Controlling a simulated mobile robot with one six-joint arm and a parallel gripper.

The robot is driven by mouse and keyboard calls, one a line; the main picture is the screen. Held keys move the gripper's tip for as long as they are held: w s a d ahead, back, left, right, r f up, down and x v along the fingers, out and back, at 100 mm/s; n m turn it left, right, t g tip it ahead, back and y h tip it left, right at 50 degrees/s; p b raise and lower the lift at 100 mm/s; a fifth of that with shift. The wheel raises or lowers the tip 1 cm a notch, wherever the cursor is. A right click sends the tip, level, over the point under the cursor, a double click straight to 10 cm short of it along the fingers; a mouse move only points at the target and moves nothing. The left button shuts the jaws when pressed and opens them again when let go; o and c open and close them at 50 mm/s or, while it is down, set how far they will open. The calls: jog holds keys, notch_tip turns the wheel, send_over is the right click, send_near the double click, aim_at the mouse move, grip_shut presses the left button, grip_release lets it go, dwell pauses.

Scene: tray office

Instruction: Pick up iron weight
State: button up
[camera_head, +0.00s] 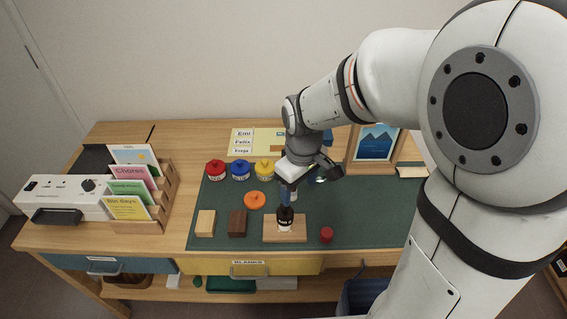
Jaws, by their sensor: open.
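My gripper (288,188) is above the middle of the green mat (210,180), pointing down and open, though its fingertips are small and partly overlapped. Just below it, a small dark object with a white label (285,218) stands upright on a light wooden board (270,234). I cannot tell whether it is the iron weight, or whether the fingers are around it or only above it. Left of the board are a pale block (205,223) and a dark brown block (237,223). No other object is clearly an iron weight.
Red (215,169), blue (241,169) and yellow (265,168) lidded pots line the mat's back. An orange disc (254,200) and a small red object (326,235) lie near the board. A card rack (167,184) stands left, a picture frame (376,143) back right.

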jog(key=n, duration=0.2)
send_over(285, 212)
jog(key=w, duration=0.2)
jog(key=shift+g, duration=0.3)
notch_tip(285, 212, down, 4)
jog(key=shift+s+d+f, duration=0.1)
jog(key=shift+s+d, duration=0.05)
jog(key=f, duration=0.7)
jog(key=shift+s+f+b, duration=0.25)
jog(key=shift+f+b, duration=0.05)
jog(key=shift+c, duration=0.2)
jog(key=shift+r, duration=0.1)
grip_shut()
